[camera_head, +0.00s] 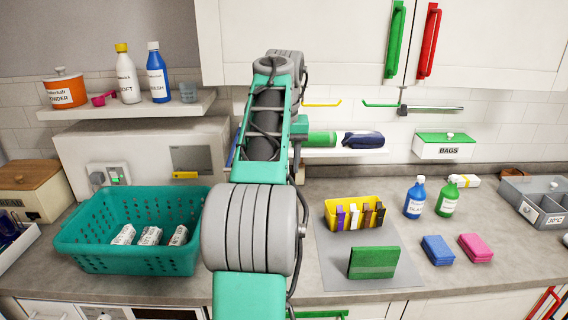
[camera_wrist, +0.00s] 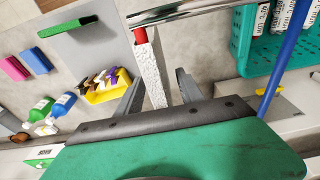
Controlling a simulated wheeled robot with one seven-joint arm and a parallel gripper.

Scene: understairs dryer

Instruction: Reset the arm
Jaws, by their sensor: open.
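My arm rises through the middle of the head view and bends towards the wall shelf; its links hide the gripper there. In the wrist view my gripper (camera_wrist: 160,75) shows two grey fingers spread apart. A white speckled bar with a red end (camera_wrist: 152,75) shows in the gap between them. I cannot tell how far it lies from the fingers, and they do not visibly close on it.
The teal basket (camera_head: 130,262) with white packs stands left of my arm. The yellow bin (camera_head: 340,220), green block (camera_head: 374,262), bottles (camera_head: 414,197) and sponges (camera_head: 438,250) stand right. The wall shelf (camera_head: 330,152) and upper cupboards (camera_head: 310,40) are close behind my arm.

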